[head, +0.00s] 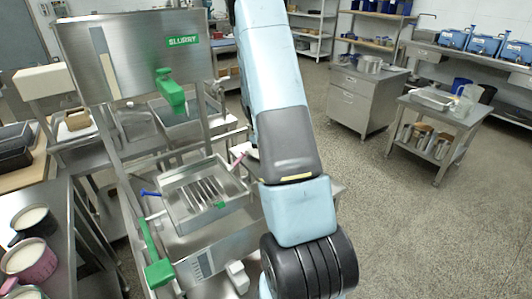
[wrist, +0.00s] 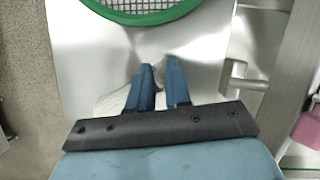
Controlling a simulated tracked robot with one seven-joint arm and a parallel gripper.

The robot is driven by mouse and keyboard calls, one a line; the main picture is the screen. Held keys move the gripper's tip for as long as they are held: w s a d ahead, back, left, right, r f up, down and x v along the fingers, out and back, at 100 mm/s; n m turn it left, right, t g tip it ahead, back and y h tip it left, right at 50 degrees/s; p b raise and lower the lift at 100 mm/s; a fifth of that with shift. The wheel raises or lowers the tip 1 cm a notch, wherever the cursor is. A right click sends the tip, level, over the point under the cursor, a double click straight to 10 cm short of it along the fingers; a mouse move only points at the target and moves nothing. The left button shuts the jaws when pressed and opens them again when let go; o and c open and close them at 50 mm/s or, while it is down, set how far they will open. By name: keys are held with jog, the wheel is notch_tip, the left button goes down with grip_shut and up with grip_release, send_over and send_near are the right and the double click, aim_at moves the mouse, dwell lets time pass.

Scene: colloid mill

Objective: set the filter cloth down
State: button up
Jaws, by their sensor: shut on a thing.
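In the wrist view my gripper (wrist: 158,72) points at a bright metal surface (wrist: 205,55). Its two blue fingers are close together and shut on the pale filter cloth (wrist: 112,102). The cloth shows on both sides of the fingers, partly hidden by them and by the dark gripper bar. I cannot tell whether it touches the metal below. In the head view my gripper and the cloth are hidden by my arm.
A green-rimmed mesh screen (wrist: 140,8) lies beyond the fingertips. A metal frame with a handle (wrist: 245,84) is at right. In the head view are the slurry hopper (head: 135,55), a slotted tray (head: 205,190) and jugs (head: 33,222) at left.

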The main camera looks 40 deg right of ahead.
jog(key=o, duration=1)
jog(key=shift+s+a+r+p, duration=0.1)
jog(key=shift+s+r+p, duration=0.1)
jog(key=shift+r+p, duration=0.4)
jog(key=s+r, duration=0.1)
jog(key=r, duration=0.2)
jog(key=s+a+r, duration=0.1)
jog(key=r, duration=0.2)
jog(key=s+r, duration=0.1)
jog(key=r, duration=0.1)
jog(key=shift+s+a+r, duration=0.2)
jog(key=shift+s+r, duration=0.05)
jog(key=shift+r, duration=0.15)
